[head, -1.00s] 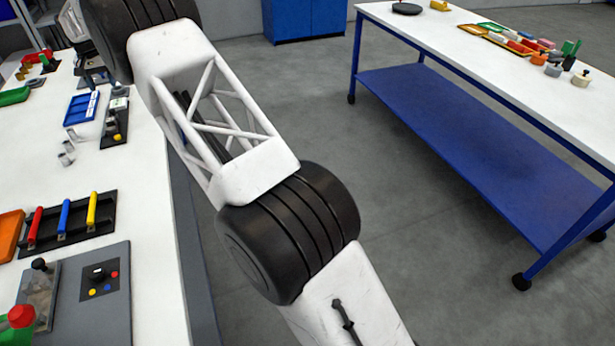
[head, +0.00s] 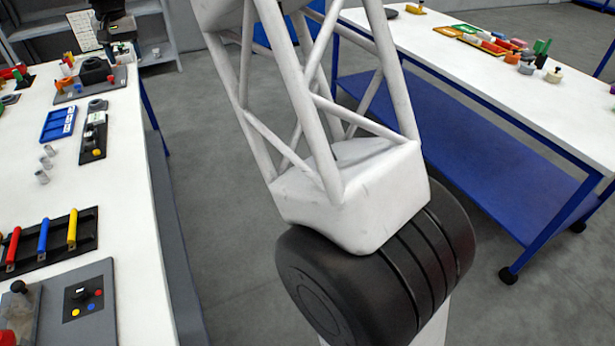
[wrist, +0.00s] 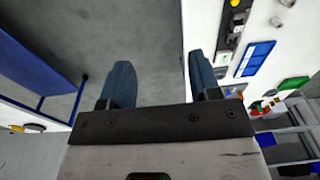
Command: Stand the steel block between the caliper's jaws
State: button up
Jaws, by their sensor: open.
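My gripper (wrist: 160,84) is open and empty in the wrist view, its two dark blue fingers wide apart above the floor, beside the left-hand table's edge. Several small grey metal pieces (head: 46,162) stand on the left-hand table in the head view; one may be the steel block, but they are too small to tell. A narrow black fixture (head: 93,137) with a grey metal part and a yellow spot lies right of them and may hold the caliper; its jaws cannot be made out. It also shows in the wrist view (wrist: 231,30). The gripper touches none of these.
A blue tray (head: 59,123) lies beside the black fixture. A rack with red, blue and yellow handles (head: 44,238) and a grey button panel (head: 84,300) are nearer. Another white-topped table (head: 480,75) stands right, with open floor between.

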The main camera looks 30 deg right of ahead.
jog(key=s+d+r, duration=0.1)
jog(key=s+d, duration=0.5)
jog(key=s, duration=0.4)
jog(key=s+d+r, duration=0.1)
jog(key=s+d, duration=0.4)
jog(key=s, duration=0.4)
jog(key=s+d+r, duration=0.2)
jog(key=s+d, duration=0.4)
jog(key=s, duration=0.4)
jog(key=s+d+f, duration=0.2)
jog(key=s+f, duration=0.2)
jog(key=s, duration=0.5)
jog(key=s+d+f+t, duration=0.1)
jog(key=s+d+f, duration=0.2)
jog(key=s, duration=0.7)
jog(key=s+d+f, duration=0.2)
jog(key=s+f, duration=0.2)
jog(key=s, duration=0.5)
jog(key=shift+s+d+f+t, duration=0.2)
jog(key=shift+s+f+t, duration=0.05)
jog(key=shift+f+t, duration=0.1)
